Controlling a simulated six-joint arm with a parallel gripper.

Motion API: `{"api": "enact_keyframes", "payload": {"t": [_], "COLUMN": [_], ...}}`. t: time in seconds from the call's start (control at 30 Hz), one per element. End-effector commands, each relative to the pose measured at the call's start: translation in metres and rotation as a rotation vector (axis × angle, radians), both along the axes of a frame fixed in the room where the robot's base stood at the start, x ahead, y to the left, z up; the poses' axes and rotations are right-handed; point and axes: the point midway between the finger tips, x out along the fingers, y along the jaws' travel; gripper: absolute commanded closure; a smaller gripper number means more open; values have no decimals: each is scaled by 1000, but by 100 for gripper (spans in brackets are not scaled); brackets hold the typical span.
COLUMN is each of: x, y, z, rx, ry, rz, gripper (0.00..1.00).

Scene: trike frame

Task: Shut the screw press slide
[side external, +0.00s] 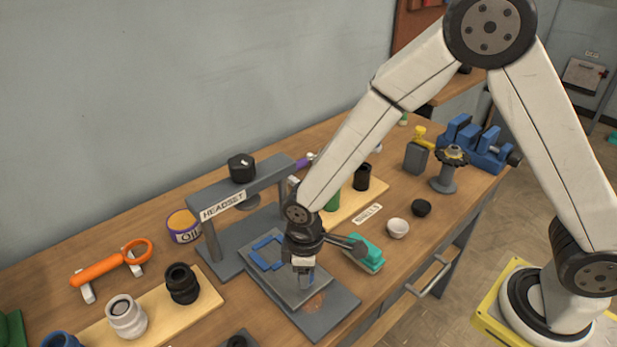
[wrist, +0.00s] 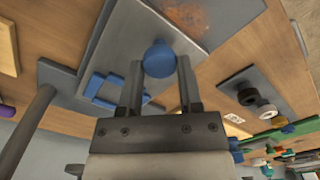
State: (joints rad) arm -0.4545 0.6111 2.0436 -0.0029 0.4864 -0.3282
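The grey screw press (side external: 268,183) stands on the bench with a HEADSET label on its crossbar and a black knob on top. Its flat slide (side external: 262,277) sticks out in front of the frame, toward the bench's front edge, and carries blue locating blocks (side external: 264,264). In the wrist view the slide (wrist: 135,32) has a round blue knob (wrist: 159,60) near its outer end. My gripper (side external: 303,282) points down over that outer end. In the wrist view my gripper (wrist: 160,66) has its fingers apart on either side of the blue knob, with narrow gaps showing.
A teal block (side external: 365,252) lies close right of my gripper, with a white cup (side external: 397,228) beyond. A wooden board with black and white cups (side external: 127,316), an orange tool (side external: 112,262) and an oil tin (side external: 184,226) are left of the press. A blue vise (side external: 474,147) stands far right.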

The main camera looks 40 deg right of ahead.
Motion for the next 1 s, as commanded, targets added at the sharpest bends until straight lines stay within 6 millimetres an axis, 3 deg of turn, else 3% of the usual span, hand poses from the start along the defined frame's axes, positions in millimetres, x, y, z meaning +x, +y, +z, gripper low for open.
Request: {"api": "enact_keyframes", "payload": {"t": [0.03,0.1,1.0], "x": [0,0,0], "y": [0,0,0], "z": [0,0,0], "rx": [0,0,-1], "ry": [0,0,1], "rz": [0,0,0], "gripper": [83,100,100]}}
